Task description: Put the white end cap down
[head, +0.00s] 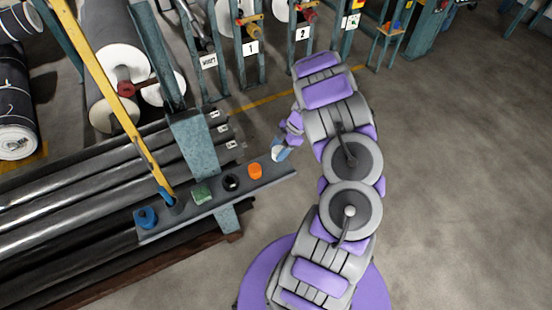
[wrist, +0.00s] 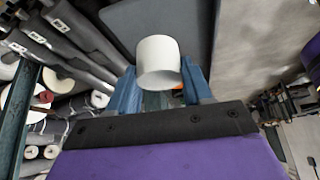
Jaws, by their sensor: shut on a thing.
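The white end cap (wrist: 158,60) is a short white cylinder in the wrist view. It sits between the two blue fingers of my gripper (wrist: 160,82), which is shut on it. In the head view my gripper (head: 282,149) is at the right end of the grey shelf (head: 279,179), by its far edge. Only a small white piece of the cap (head: 275,156) shows there. I cannot tell whether the cap touches the shelf.
On the shelf stand an orange cap (head: 255,171), a black ring (head: 231,182), a green block (head: 202,193) and a blue piece (head: 147,217). Long dark rolls (head: 70,192) lie to the left. The floor at right is clear.

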